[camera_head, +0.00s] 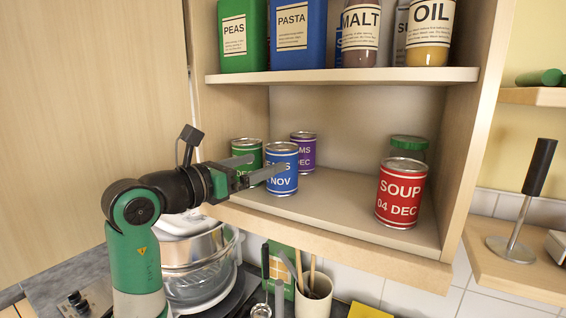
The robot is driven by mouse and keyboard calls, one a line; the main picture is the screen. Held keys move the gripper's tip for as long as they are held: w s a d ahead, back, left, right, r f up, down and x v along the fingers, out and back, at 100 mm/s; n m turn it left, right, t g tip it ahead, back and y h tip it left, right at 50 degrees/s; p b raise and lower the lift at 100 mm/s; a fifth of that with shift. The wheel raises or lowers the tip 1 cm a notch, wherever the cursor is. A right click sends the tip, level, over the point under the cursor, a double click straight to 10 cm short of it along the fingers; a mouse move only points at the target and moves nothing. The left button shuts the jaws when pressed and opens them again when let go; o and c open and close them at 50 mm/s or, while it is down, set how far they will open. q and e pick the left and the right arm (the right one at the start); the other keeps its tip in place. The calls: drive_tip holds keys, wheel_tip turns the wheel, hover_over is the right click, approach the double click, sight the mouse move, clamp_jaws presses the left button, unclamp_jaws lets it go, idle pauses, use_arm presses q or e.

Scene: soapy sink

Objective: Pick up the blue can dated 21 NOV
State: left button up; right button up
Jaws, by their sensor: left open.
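The blue can (283,184) stands upright on the cabinet's lower shelf, left of the middle. Its label is partly covered by a finger; "NOV" is readable, but the day number is hidden. My left gripper (268,163) is open at the can, coming in from the left. One finger crosses in front of the can's label and the other reaches toward its left, rear side. I cannot tell whether either finger touches it. My right gripper is not in view.
A green can (245,149) and a purple can (303,150) stand close behind the blue one. The upper shelf (345,76) overhangs; the lower shelf's middle (345,190) is clear.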

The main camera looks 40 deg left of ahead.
sight(271, 159)
use_arm(q)
drive_tip(key=shift+w, duration=0.4)
drive_tip(key=shift+w+r, duration=0.1)
drive_tip(key=shift+w, duration=0.2)
drive_tip(key=w+p, duration=0.2)
drive_tip(key=w, duration=0.2)
drive_tip(key=shift+r, duration=0.1)
drive_tip(key=shift+w+a, duration=0.1)
drive_tip(key=shift+w, duration=0.2)
drive_tip(key=shift+s, duration=0.1)
clamp_jaws()
